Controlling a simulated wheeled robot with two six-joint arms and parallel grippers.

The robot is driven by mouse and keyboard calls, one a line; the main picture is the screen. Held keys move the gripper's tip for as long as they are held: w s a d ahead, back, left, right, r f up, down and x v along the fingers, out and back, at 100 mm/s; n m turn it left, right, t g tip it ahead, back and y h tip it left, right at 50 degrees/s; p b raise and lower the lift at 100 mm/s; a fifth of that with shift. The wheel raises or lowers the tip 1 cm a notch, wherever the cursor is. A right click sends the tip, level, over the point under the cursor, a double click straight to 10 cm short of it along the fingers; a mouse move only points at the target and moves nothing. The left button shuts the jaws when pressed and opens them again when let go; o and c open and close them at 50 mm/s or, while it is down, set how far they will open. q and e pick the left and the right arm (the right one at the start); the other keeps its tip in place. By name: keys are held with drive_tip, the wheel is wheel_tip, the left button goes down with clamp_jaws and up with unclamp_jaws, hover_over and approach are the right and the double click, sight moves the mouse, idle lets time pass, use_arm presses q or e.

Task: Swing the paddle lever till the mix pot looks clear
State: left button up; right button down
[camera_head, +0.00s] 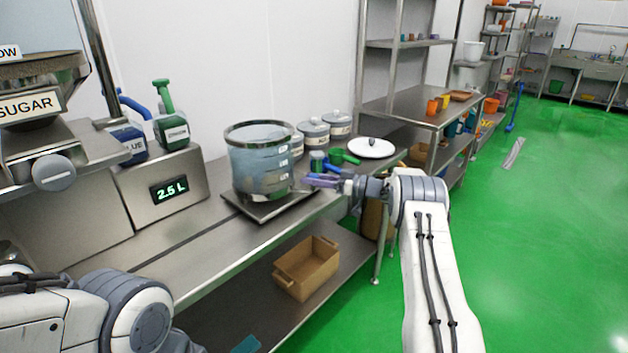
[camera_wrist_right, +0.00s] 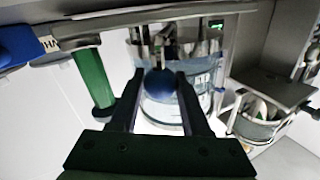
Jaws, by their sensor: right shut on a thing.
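The mix pot (camera_head: 258,162) is a clear, dark-rimmed vessel standing on a flat metal plate (camera_head: 262,206) on the counter. Its contents look hazy blue-grey. My right gripper (camera_head: 322,182) is beside the pot's right side, at about the height of its lower part. In the right wrist view, a round blue knob (camera_wrist_right: 160,84), apparently the paddle lever's, sits between my right gripper's fingers (camera_wrist_right: 160,78), with the pot (camera_wrist_right: 165,118) behind it. The gripper is shut on this knob. The lever's shaft is mostly hidden. My left gripper is out of the head view; only part of that arm shows.
A scale box reading 2.5 L (camera_head: 170,190) stands left of the pot, with blue (camera_head: 130,142) and green (camera_head: 172,130) handled containers on it. Lidded canisters (camera_head: 313,132) and a white disc (camera_head: 371,147) lie behind. A brown crate (camera_head: 307,268) is on the lower shelf.

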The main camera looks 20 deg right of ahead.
drive_tip(key=shift+w+a, duration=0.1)
drive_tip(key=shift+w, duration=0.25)
drive_tip(key=shift+r, duration=0.1)
drive_tip(key=shift+c, duration=1.9)
unclamp_jaws()
drive_tip(key=shift+d, duration=0.2)
drive_tip(key=shift+s+d, duration=0.1)
drive_tip(key=v, duration=1)
drive_tip(key=shift+d+b, duration=0.15)
drive_tip(key=shift+b, duration=0.25)
drive_tip(key=shift+s, duration=0.1)
